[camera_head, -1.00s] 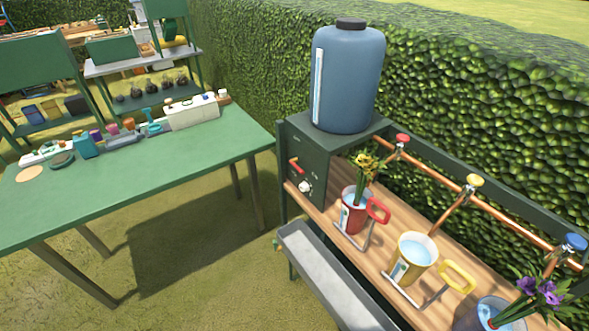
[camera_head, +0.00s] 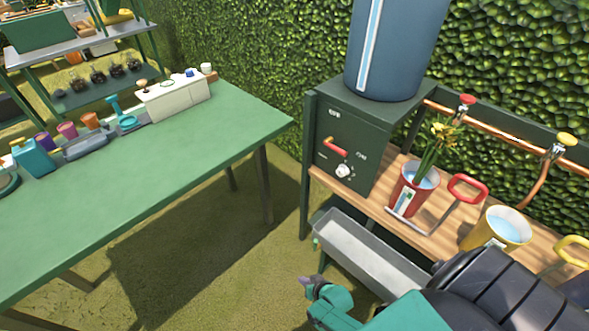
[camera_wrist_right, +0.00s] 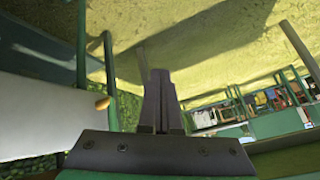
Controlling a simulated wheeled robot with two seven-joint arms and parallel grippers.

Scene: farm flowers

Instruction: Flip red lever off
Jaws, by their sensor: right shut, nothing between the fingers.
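The red lever (camera_head: 335,147) sits on the front of the dark green control box (camera_head: 350,130), above a white round knob (camera_head: 342,171). It slants down to the right. Small white labels around it are too blurred to read surely. My right gripper (camera_head: 305,283) is low in the head view, in front of the grey trough and below the lever, well apart from it. Its fingers are shut and empty, as the right wrist view (camera_wrist_right: 160,75) also shows. The lever cannot be made out in the wrist view. My left gripper is not in view.
The grey trough (camera_head: 365,252) runs below the wooden shelf (camera_head: 388,190). A red cup (camera_head: 408,200) with yellow flowers and a yellow cup (camera_head: 482,237) stand on the shelf. A blue tank (camera_head: 395,60) sits on the box. A green table (camera_head: 150,160) stands left, with open grass between.

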